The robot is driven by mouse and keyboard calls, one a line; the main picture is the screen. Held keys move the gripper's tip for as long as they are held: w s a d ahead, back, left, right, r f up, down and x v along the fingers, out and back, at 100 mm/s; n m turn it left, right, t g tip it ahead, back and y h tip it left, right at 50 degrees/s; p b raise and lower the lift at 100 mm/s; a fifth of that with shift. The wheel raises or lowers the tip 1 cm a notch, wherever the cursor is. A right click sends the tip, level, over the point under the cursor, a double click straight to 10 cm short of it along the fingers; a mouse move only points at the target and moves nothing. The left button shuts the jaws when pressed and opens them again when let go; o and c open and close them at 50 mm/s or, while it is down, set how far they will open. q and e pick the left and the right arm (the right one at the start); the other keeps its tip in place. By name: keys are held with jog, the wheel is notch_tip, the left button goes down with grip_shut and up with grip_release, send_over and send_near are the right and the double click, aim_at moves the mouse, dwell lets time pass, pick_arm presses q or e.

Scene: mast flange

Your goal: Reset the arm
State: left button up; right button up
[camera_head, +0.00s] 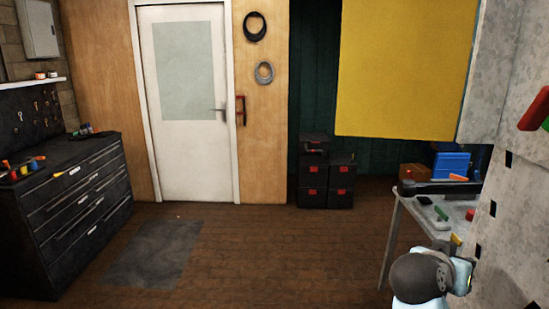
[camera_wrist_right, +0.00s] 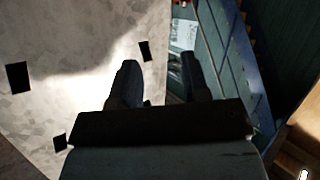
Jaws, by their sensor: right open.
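My right gripper (camera_wrist_right: 158,68) shows in the right wrist view with its two dark fingers apart and nothing visible between them. A grey mottled metal surface with black rectangular slots (camera_wrist_right: 75,85) lies beyond the fingers on the left side of that view. I cannot tell whether the gripper touches it. In the head view a similar slotted grey surface (camera_head: 510,235) rises along the right edge. Part of my right arm (camera_head: 420,278) shows at the lower right, beside that surface. The right fingers are not clear there. My left gripper is in neither view.
A workbench with tools (camera_head: 405,205) stands close behind my right arm. A large yellow panel (camera_head: 405,65) hangs at the upper right. A black drawer cabinet (camera_head: 75,210) stands at the left. Black boxes (camera_head: 325,180) stand by the back wall. The floor (camera_head: 260,255) between is clear.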

jog(key=s+a+f+n+y, duration=0.2)
jog(key=s+f+n+y, duration=0.25)
jog(key=f, duration=0.45)
jog(key=s+a+f+n+y, duration=0.3)
jog(key=s+f, duration=0.3)
jog(key=f, duration=0.3)
jog(key=s+a+f+n+g+y, duration=0.2)
jog(key=s+a+f, duration=0.1)
jog(key=s, duration=0.4)
jog(key=s+a+f+n+g+y, duration=0.1)
jog(key=s+a+f+n+y, duration=0.2)
jog(key=s, duration=0.4)
jog(key=w+a+f+t+y+p, duration=0.3)
jog(key=w+a+f+t+p, duration=0.3)
jog(key=f+t, duration=0.1)
jog(key=shift+w+f+p, duration=0.25)
jog(key=shift+f+p, duration=0.1)
jog(key=shift+f, duration=0.1)
jog(key=shift+r, duration=0.1)
